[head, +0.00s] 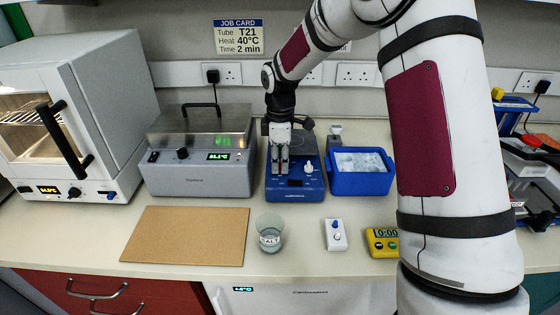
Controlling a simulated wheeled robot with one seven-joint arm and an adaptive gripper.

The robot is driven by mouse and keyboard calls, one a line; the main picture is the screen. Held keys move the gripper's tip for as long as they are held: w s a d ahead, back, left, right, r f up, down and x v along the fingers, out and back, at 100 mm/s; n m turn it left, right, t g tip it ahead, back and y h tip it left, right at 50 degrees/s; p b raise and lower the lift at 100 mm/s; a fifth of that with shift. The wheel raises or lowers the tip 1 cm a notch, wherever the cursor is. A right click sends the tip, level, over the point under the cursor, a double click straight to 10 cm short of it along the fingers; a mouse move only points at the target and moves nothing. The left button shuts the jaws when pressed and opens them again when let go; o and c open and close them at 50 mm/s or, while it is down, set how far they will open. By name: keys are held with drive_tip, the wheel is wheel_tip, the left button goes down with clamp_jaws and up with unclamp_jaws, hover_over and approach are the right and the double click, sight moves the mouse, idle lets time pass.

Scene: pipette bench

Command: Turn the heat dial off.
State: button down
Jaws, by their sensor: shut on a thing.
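A blue hotplate unit (296,192) stands at the back middle of the bench, with a dark round plate on top and a small dark display on its front. A pale dial (308,168) shows at the right of its front. My gripper (281,171) points down at the left of that front, its fingers close together and shut on what appears to be the unit's left dial. The fingers hide nearly all of that dial, so its setting and label cannot be read.
A grey water bath (200,183) stands left of the hotplate, and a blue ice tray (360,185) right of it. A beaker (269,237), white switch box (336,235), yellow timer (382,243) and cork mat (185,237) lie in front. An oven (80,120) stands far left.

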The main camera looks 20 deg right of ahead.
sight(280, 163)
drive_tip(key=c, duration=1.4)
unclamp_jaws()
wheel_tip(280, 163, up, 12)
drive_tip(key=shift+r, duration=0.1)
